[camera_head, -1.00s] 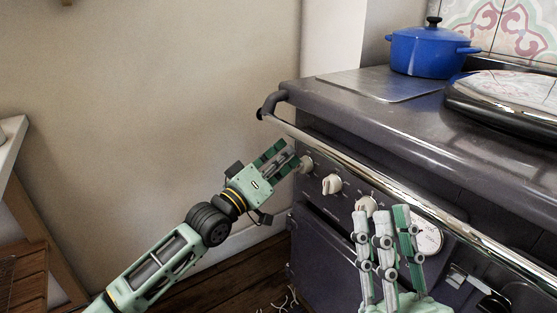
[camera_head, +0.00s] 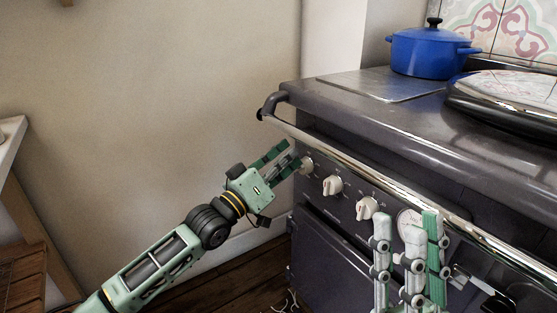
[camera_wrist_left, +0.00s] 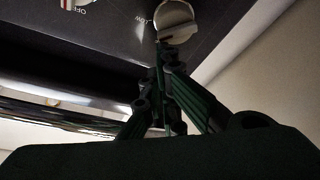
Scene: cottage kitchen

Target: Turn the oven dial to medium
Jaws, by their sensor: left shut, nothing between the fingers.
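The oven's front panel carries round cream dials. The leftmost dial (camera_head: 306,165) is right at the fingertips of my left gripper (camera_head: 292,160). In the left wrist view this dial (camera_wrist_left: 176,22) is at the top, with "LOW" printed beside it. My left gripper (camera_wrist_left: 160,58) is shut and empty, its tips at the dial's lower edge; whether they touch cannot be told. A middle dial (camera_head: 332,185) and a right dial (camera_head: 366,208) sit further along the panel. My right gripper (camera_head: 412,240) stands upright before the panel, partly covering the gauge (camera_head: 407,217); its opening is unclear.
A chrome rail (camera_head: 345,162) runs along the oven's front above the dials. A blue pot (camera_head: 428,52) and a silver hotplate lid (camera_head: 510,95) are on top. A plain wall is behind my left arm, with open floor (camera_head: 250,275) left of the oven.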

